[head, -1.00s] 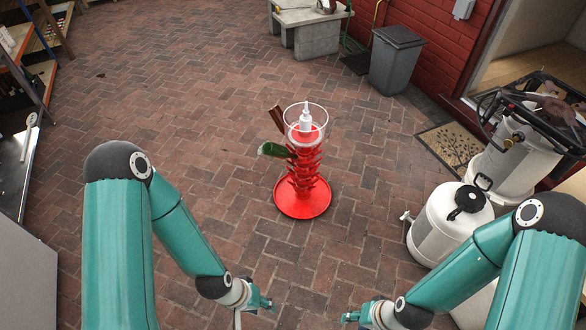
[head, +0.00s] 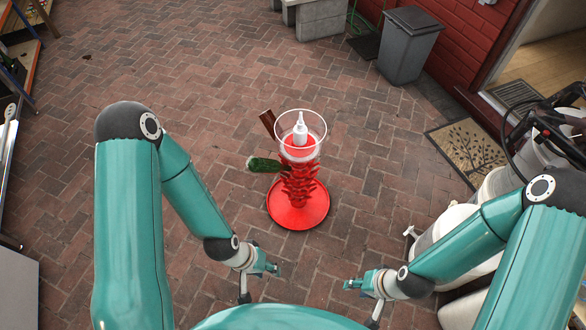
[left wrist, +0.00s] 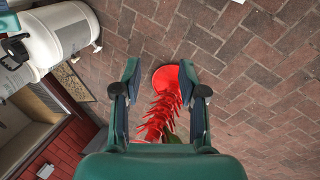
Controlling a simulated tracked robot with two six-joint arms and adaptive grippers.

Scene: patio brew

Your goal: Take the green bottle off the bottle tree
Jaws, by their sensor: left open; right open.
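The red bottle tree (head: 299,187) stands upright on the brick floor ahead of me, with a round red base. A green bottle (head: 265,164) sticks out from its left side, near the top of the pegs. A brown bottle (head: 268,121) sticks out higher up, behind it. My left gripper (head: 276,269) is open and empty, below and left of the tree. In the left wrist view the tree (left wrist: 163,110) shows between the open fingers, and a small part of the green bottle (left wrist: 171,137) shows above my gripper's body. My right gripper (head: 347,284) is open and empty, below right of the tree.
White kegs (head: 445,235) stand at the right, by a doormat (head: 466,150). A grey bin (head: 407,45) stands at the back right. The floor around the tree is clear.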

